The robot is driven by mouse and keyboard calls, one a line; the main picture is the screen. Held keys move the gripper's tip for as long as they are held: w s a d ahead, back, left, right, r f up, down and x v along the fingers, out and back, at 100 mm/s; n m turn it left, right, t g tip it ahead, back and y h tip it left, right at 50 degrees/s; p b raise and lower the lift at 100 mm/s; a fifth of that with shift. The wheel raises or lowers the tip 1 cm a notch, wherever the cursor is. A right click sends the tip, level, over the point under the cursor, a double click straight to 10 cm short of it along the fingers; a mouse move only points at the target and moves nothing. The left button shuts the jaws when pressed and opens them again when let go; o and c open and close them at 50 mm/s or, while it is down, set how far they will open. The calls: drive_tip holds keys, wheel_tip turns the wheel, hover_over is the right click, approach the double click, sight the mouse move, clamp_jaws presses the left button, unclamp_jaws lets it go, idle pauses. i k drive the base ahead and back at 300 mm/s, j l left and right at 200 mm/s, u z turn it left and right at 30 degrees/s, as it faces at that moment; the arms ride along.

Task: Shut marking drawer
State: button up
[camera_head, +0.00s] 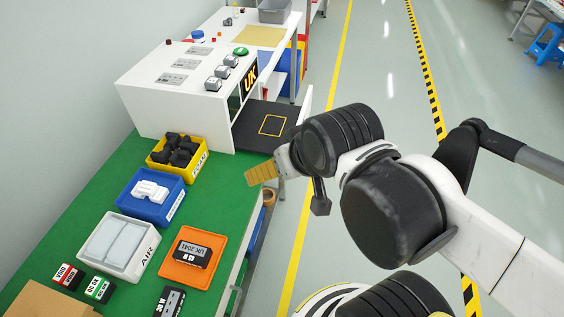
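The marking drawer (252,139) is a black tray with a yellow square outline, and it stands pulled out of the right side of the white marking machine (170,103). A white upright panel (306,98) stands at its outer end. The tray looks empty where I can see it. My gripper (260,173) shows as a yellowish ribbed finger piece, just in front of the drawer's near edge in the picture. The rest of the gripper is hidden by my arm, so its opening cannot be judged, nor can contact with the drawer.
On the green bench (70,208) stand a yellow bin (187,167) of black parts, a blue bin (152,210), a grey AIR bin (140,262) and an orange tray (180,277) holding a labelled black block (192,255). Open floor (345,85) lies to the right.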

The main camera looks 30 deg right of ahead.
sight(260, 128)
drive_tip(key=k+l+z, duration=0.15)
drive_tip(key=l, duration=0.15)
drive_tip(key=l+z, duration=0.2)
drive_tip(key=l, duration=0.15)
drive_tip(key=i+j+z, duration=0.2)
drive_tip(key=i, duration=0.25)
drive_tip(key=i+j+z, duration=0.2)
drive_tip(key=i, duration=0.3)
drive_tip(key=j, duration=0.1)
